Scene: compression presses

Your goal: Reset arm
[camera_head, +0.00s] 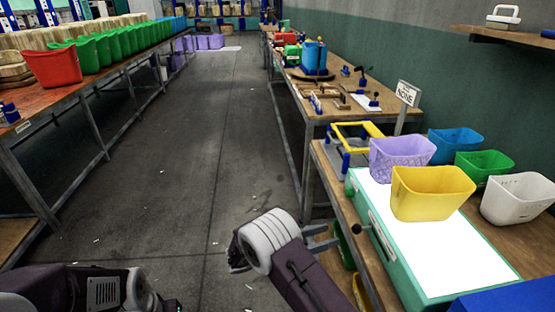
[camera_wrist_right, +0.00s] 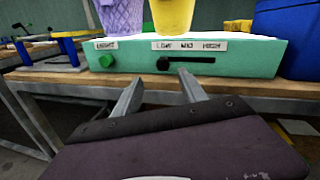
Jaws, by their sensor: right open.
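My right gripper (camera_head: 327,238) reaches toward the front of a light box with a green case and white top (camera_head: 440,245). In the right wrist view the gripper (camera_wrist_right: 160,90) is open, with nothing between its fingers. Beyond the fingertips is the light box front (camera_wrist_right: 240,55), with a green knob (camera_wrist_right: 106,61) and a black slider lever (camera_wrist_right: 163,64) under a "LOW MID HIGH" label. The lever's black knob (camera_head: 357,229) shows in the head view, apart from the fingers. My left arm is at the lower left; its gripper is not seen.
A yellow bin (camera_head: 432,190) and a purple bin (camera_head: 400,155) stand on the light box. Blue (camera_head: 455,143), green (camera_head: 484,163) and white (camera_head: 517,198) bins stand behind. The right bench edge is close to my gripper. The floor aisle (camera_head: 215,150) is open.

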